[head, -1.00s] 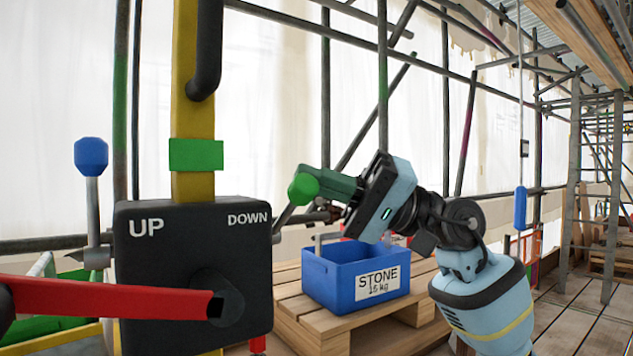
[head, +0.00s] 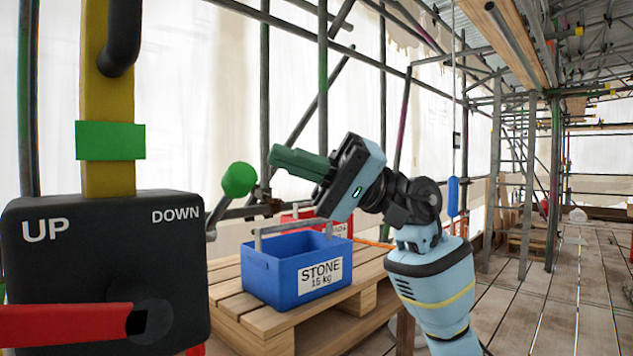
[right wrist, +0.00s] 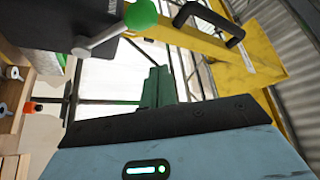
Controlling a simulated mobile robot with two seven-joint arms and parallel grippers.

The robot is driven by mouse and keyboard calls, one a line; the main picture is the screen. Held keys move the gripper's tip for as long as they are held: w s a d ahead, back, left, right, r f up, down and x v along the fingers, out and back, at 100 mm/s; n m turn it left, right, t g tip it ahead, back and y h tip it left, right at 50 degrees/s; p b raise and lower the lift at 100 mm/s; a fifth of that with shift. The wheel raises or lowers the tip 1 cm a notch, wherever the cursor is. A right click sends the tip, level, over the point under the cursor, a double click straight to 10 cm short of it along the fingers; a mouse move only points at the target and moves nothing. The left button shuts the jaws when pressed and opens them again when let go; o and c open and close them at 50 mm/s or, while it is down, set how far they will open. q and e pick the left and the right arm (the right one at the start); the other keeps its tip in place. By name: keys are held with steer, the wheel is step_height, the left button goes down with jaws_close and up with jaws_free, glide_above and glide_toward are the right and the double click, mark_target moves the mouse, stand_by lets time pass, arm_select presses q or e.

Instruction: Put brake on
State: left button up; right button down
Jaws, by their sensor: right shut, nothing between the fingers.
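The black control box (head: 105,270) marked UP and DOWN stands at the left of the head view, with a red handle (head: 65,324) on its front. A lever with a green ball knob (head: 239,179) slants up and right from the box's right side. It also shows at the top of the right wrist view (right wrist: 141,15). My right gripper (head: 279,160) has its green fingers shut and empty, a little to the right of the knob and apart from it in the head view. My left gripper is not in view.
A blue crate (head: 262,284) labelled STONE 15 kg stands on a wooden pallet (head: 228,310) below my right arm. A red container (head: 300,216) is behind it. A yellow post (head: 107,178) rises behind the box.

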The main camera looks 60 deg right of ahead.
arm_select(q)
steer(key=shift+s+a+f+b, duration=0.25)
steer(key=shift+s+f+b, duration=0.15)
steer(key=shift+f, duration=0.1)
arm_select(e)
steer(key=v, duration=0.4)
steer(key=shift+w+d+f, duration=0.25)
steer(key=shift+d+f, duration=0.05)
steer(key=shift+f, duration=0.05)
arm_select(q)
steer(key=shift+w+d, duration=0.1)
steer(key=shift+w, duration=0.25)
